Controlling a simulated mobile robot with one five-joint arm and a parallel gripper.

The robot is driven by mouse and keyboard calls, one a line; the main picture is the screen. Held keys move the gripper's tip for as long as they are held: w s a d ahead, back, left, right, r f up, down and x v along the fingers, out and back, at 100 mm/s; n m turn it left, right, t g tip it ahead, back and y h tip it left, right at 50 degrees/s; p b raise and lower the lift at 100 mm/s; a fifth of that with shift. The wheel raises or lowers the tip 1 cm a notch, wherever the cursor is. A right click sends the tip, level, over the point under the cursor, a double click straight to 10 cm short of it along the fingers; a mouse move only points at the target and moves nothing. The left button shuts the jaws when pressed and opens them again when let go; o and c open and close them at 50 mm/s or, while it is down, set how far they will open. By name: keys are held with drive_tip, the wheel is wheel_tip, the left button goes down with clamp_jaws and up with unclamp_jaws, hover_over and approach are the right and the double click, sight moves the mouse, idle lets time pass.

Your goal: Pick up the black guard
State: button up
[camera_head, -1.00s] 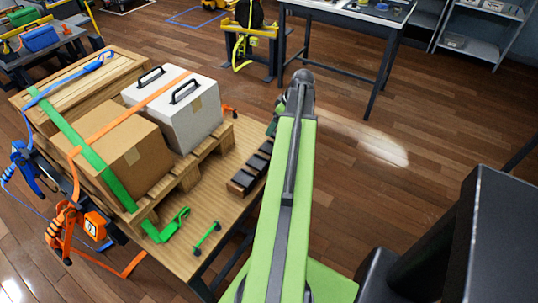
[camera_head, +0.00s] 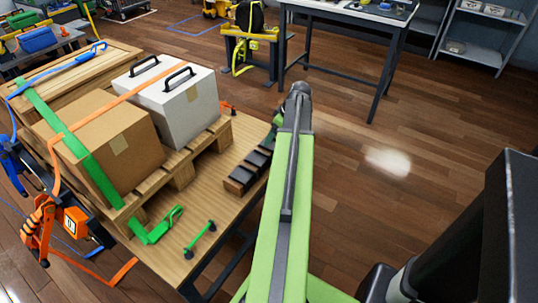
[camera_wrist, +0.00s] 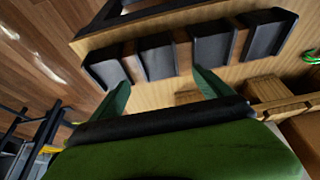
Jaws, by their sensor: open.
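Several black guards stand in a row on a wooden strip at the table's edge, in the head view (camera_head: 250,168). In the wrist view they line up across the top: one at the left (camera_wrist: 107,70), one left of centre (camera_wrist: 158,60), one right of centre (camera_wrist: 213,46) and one at the right (camera_wrist: 267,36). My gripper (camera_wrist: 160,77) is open, its green fingers apart below the row. The left-of-centre guard lies between and beyond the fingertips. I see nothing held. In the head view my arm hides most of the gripper.
The wooden table (camera_head: 190,240) carries a pallet (camera_head: 183,170) with a cardboard box (camera_head: 110,150), a white case (camera_head: 185,112) and a wooden crate (camera_head: 95,68). A green hook (camera_head: 155,228) and a green bar (camera_head: 200,240) lie near its front.

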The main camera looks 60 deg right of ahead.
sight(272, 145)
drive_tip(key=b+x, duration=0.5)
drive_tip(key=shift+f, duration=0.25)
drive_tip(key=shift+r, duration=0.2)
drive_tip(key=shift+c, duration=0.4)
drive_tip(key=c, duration=1.4)
drive_tip(key=shift+s+r+p, duration=0.35)
drive_tip(key=shift+r+p, duration=0.1)
drive_tip(key=shift+p, duration=0.25)
drive_tip(key=s+r+p, duration=0.7)
drive_tip(key=s, duration=0.6)
drive_tip(key=shift+s, duration=0.2)
